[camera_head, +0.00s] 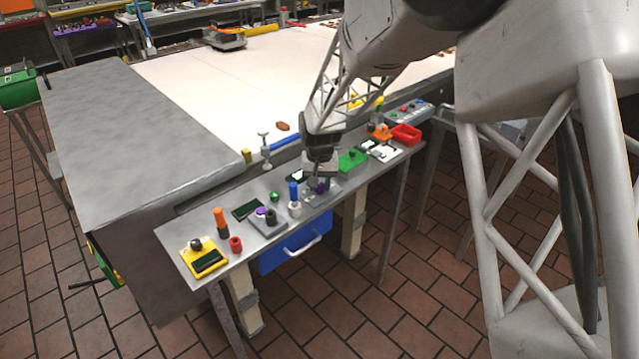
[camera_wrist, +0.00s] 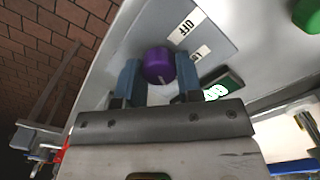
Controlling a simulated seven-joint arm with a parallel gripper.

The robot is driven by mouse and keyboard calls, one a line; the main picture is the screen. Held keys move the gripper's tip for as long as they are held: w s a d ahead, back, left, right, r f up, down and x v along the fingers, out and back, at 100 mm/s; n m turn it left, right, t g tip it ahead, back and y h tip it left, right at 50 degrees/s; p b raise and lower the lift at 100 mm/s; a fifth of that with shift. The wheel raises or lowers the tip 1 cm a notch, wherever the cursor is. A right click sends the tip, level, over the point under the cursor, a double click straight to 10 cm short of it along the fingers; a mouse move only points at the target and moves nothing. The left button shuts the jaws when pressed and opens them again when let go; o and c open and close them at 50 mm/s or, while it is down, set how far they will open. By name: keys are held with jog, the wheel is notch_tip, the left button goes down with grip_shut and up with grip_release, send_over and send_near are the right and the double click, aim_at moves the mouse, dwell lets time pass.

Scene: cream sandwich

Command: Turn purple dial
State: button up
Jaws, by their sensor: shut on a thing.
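The purple dial (camera_wrist: 158,66) stands on a grey panel (camera_wrist: 150,25) in the wrist view, with white labels (camera_wrist: 187,26) beside it; one reads "OFF" and the other is partly hidden. A pale pointer line shows on the dial. My gripper (camera_wrist: 160,75) has its two blue fingers on either side of the dial and is shut on it. In the head view, my gripper (camera_head: 319,178) is down at the narrow metal shelf, and only a bit of the purple dial (camera_head: 321,186) shows beneath it.
A green knob (camera_wrist: 308,14) and a small green display (camera_wrist: 222,87) are near the dial. On the shelf (camera_head: 262,242) stand a blue-topped item (camera_head: 294,190), another purple knob (camera_head: 261,211), a green box (camera_head: 352,159) and a red bin (camera_head: 406,134). A blue drawer (camera_head: 290,248) hangs below.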

aim_at(320, 184)
jog(key=o, duration=0.9)
jog(key=shift+r, duration=0.1)
jog(key=shift+r, duration=3.85)
